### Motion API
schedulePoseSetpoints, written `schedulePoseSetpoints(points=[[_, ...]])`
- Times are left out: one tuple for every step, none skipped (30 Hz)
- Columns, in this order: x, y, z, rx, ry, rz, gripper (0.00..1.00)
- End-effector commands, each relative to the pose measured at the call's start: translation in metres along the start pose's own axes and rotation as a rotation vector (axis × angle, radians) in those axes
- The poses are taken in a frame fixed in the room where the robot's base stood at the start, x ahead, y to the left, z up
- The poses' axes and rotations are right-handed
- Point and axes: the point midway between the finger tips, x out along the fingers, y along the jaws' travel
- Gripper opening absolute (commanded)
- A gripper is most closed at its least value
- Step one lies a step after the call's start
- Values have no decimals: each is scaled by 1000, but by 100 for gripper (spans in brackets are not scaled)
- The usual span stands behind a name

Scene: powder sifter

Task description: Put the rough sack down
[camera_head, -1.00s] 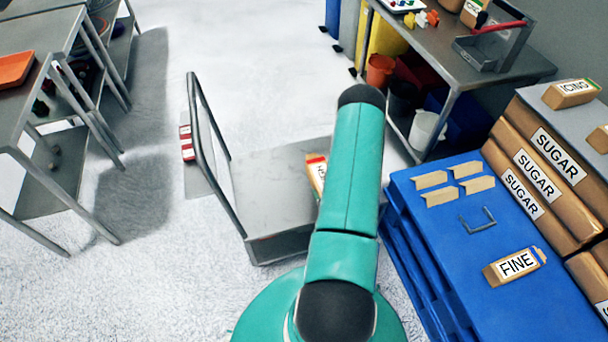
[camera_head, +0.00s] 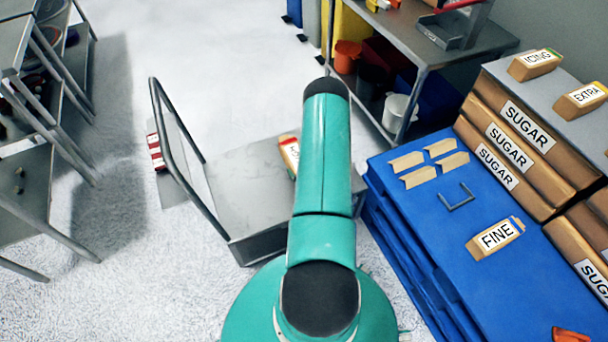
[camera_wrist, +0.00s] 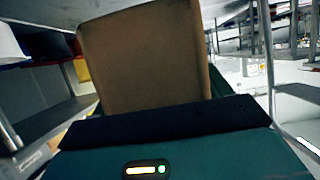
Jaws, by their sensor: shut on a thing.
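A brown pack (camera_wrist: 150,60) fills the middle of the wrist view, right against my gripper (camera_wrist: 165,122), which is shut on it. In the head view, a brown pack with a red top and a white label (camera_head: 289,153) shows at the left edge of my arm, seen over the far part of the grey trolley (camera_head: 240,185). It appears to be the held sack. My arm hides much of it and its label cannot be read in full. My gripper is hidden behind the arm there. I cannot tell whether the sack touches the trolley.
A blue pallet stack (camera_head: 400,225) on the right bears a FINE pack (camera_head: 496,237), several small tan pieces and a grey bracket (camera_head: 457,197). SUGAR sacks (camera_head: 520,128) stand beyond it. A metal bench (camera_head: 430,45) is at the back. The trolley's near-left deck is bare.

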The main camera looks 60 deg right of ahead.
Motion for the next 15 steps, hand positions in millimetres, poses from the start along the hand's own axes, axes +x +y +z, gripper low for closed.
schedulePoseSetpoints(points=[[12,2,-2,-2,8,0,19],[19,4,-2,-3,8,1,19],[27,5,-2,-3,8,1,19],[32,5,3,-2,6,1,19],[38,6,6,-2,6,1,19],[45,7,10,-2,6,1,19],[51,7,13,-1,6,1,19],[56,8,16,-1,5,1,19],[63,9,19,-1,7,1,19],[68,9,21,-1,7,1,19],[73,10,23,-1,6,1,19],[78,10,26,-1,6,1,19],[81,11,27,-2,7,1,19],[84,11,28,-2,7,1,19],[86,12,29,-2,7,1,19]])
